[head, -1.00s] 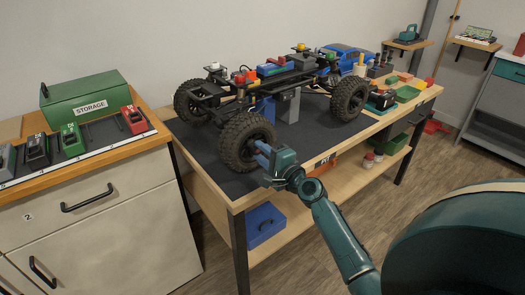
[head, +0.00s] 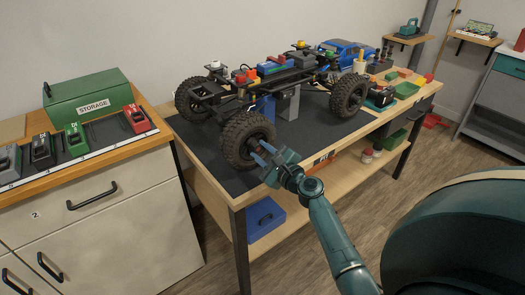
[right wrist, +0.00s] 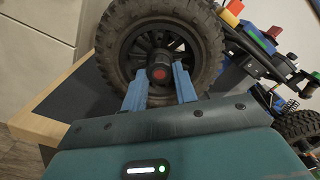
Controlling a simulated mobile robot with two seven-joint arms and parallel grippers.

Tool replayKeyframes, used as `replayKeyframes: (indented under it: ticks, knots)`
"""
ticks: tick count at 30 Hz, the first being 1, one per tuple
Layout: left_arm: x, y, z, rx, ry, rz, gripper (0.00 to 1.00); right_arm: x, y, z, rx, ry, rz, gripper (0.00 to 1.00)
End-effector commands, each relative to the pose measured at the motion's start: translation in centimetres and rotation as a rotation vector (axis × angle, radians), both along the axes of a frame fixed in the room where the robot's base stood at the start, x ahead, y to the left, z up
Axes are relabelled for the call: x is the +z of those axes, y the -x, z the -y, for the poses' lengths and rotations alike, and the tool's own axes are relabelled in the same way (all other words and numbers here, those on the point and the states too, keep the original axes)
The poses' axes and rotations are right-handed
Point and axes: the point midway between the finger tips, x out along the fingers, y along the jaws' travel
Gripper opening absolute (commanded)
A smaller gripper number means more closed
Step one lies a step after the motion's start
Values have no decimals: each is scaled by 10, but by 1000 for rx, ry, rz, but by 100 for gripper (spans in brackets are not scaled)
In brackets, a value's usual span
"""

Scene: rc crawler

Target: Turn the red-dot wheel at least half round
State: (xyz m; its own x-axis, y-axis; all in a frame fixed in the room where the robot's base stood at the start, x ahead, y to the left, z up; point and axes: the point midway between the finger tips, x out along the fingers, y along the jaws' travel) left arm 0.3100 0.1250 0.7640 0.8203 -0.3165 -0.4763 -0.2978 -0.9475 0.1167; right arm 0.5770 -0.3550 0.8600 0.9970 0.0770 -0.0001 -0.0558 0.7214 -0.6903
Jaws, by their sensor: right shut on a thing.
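The red-dot wheel (head: 240,141) is the near front wheel of the crawler (head: 268,84), a black knobby tyre with a spoked rim. In the right wrist view the wheel (right wrist: 125,45) fills the top, with a red dot (right wrist: 160,72) at the middle of its dark hub. My right gripper (head: 260,150) reaches the wheel's outer face. Its blue fingers lie on either side of the hub, and in the right wrist view the gripper (right wrist: 160,80) is shut on it. The finger ends partly hide the lower rim. My left gripper is not in view.
The crawler is held up on a grey stand (head: 288,104) over a dark mat (head: 212,160) on the wooden workbench. A blue car (head: 345,52) and small parts stand further back. A cabinet with a green storage box (head: 88,95) is at left.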

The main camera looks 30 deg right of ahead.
Motion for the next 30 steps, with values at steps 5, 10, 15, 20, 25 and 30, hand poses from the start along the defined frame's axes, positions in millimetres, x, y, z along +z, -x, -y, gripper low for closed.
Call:
replayKeyframes:
  ticks: [5,10,15,20,25,30]
  knots:
    - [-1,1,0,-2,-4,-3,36,0,0,-1,1,-24,-2,0]
    - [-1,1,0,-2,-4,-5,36,0,0,-1,1,-28,-2,0]
    - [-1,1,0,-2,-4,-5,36,0,0,-1,1,-27,-2,0]
    - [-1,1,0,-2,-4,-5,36,0,0,-1,1,-26,-2,38]
    - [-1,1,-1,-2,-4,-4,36,0,0,0,1,-25,-1,50]
    - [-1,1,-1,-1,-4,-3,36,0,0,0,0,-25,-2,50]
